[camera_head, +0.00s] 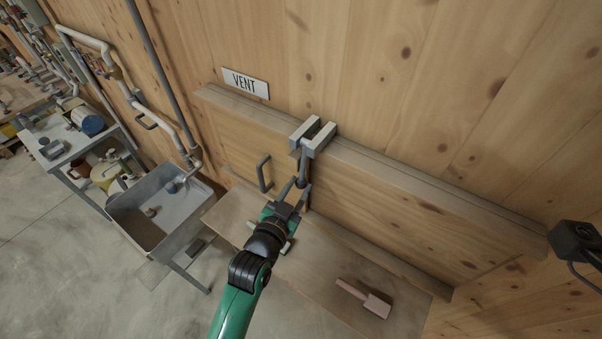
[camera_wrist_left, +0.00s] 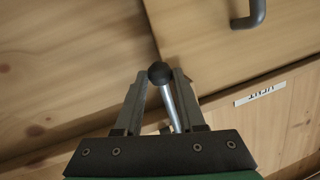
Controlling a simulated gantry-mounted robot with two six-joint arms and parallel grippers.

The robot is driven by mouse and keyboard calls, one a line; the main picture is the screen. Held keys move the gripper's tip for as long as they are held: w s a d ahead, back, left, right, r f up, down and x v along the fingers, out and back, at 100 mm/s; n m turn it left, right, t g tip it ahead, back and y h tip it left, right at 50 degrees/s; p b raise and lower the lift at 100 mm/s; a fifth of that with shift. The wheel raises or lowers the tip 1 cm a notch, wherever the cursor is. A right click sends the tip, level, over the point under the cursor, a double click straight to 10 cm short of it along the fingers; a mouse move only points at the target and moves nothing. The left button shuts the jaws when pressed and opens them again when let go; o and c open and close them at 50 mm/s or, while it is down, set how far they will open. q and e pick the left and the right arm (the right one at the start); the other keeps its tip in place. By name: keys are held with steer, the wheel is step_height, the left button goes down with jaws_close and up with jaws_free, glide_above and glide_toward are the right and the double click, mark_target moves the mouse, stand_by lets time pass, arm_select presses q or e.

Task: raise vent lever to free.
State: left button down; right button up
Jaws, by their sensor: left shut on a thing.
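The vent lever hangs from a pale metal bracket (camera_head: 315,138) on the wooden ledge, below the VENT sign (camera_head: 245,83). Its dark ball knob (camera_head: 301,183) points down. In the left wrist view the knob (camera_wrist_left: 160,73) and its shiny rod (camera_wrist_left: 173,106) lie between the fingers. My left gripper (camera_head: 301,190) reaches up from below and is shut on the lever at its knob. It also shows in the left wrist view (camera_wrist_left: 160,80). The fingers partly hide the knob in the head view. My right gripper is not in view.
A dark pull handle (camera_head: 263,174) is on the panel left of the lever. A pinkish mallet-like tool (camera_head: 368,298) lies on the wooden shelf below. A grey sink (camera_head: 160,213) stands at left. A dark object (camera_head: 575,241) sits at the right edge.

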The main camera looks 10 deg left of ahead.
arm_select(q)
steer(key=s+r+g+p, duration=0.1)
steer(key=p, duration=0.2)
steer(key=s+a+r+g+y+p, duration=0.1)
steer(key=g+p, duration=0.1)
steer(key=p, duration=0.1)
steer(key=shift+s+a+r+p, duration=0.1)
steer(key=shift+s+r+p, duration=0.05)
steer(key=shift+s+p, duration=0.2)
steer(key=shift+s+a+m+g+b, duration=0.2)
steer(key=shift+s+m+g+b, duration=0.15)
steer(key=shift+g, duration=0.15)
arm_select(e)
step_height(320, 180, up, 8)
arm_select(q)
steer(key=c, duration=0.5)
jaws_free()
steer(key=shift+d, duration=0.1)
